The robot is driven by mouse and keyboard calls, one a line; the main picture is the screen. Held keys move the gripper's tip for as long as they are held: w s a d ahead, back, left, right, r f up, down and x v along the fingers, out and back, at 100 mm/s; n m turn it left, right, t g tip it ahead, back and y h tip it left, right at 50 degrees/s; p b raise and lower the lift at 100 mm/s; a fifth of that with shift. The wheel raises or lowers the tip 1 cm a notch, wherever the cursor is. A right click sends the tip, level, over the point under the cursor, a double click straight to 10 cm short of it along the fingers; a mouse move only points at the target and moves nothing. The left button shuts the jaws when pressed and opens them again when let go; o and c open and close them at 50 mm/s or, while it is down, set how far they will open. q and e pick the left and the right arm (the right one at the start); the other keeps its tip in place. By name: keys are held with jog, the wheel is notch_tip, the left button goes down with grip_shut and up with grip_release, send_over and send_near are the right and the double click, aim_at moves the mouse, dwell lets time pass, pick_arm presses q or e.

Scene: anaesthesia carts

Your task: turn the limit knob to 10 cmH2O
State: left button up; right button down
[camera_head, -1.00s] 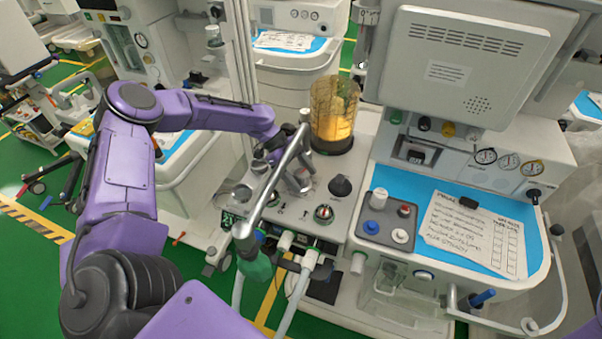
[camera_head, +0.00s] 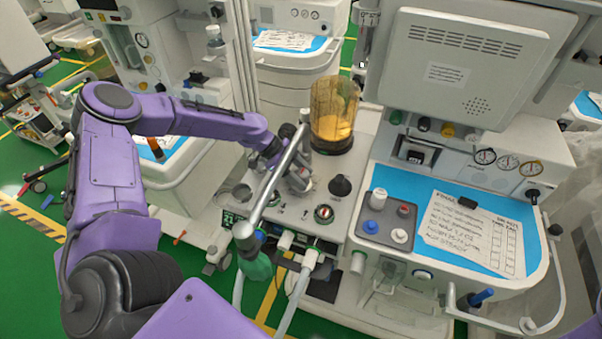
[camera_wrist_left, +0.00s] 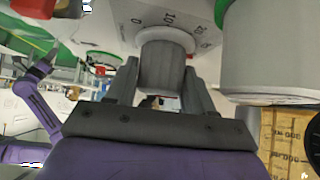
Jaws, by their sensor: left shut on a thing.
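The limit knob (camera_wrist_left: 163,68) is a grey ribbed cylinder on a pale collar in the left wrist view. A printed number scale (camera_wrist_left: 168,18), with a 10 legible on it, curves around its base. My left gripper (camera_wrist_left: 160,92) is shut on the knob, with a dark finger on each side of it. The knob's pointer is not visible, so its setting cannot be read. In the head view my left gripper (camera_head: 299,180) is over the grey control panel (camera_head: 310,215), behind a silver pole, and largely hides the knob.
A silver pole (camera_head: 272,186) slants close by the gripper. An amber bellows canister (camera_head: 334,112) stands behind it. A blue worktop (camera_head: 400,180) lies further right.

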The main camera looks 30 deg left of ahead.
pick_arm(q)
jog(key=n+t+y, duration=0.1)
jog(key=n, duration=0.1)
jog(key=n+t+p, duration=0.1)
jog(key=n+t, duration=0.1)
jog(key=shift+r+y, duration=0.15)
jog(key=shift+y, duration=0.25)
jog(key=shift+n+t+y+p, duration=0.7)
jog(key=shift+n+y, duration=0.1)
jog(key=shift+n, duration=0.8)
jog(key=o, duration=1)
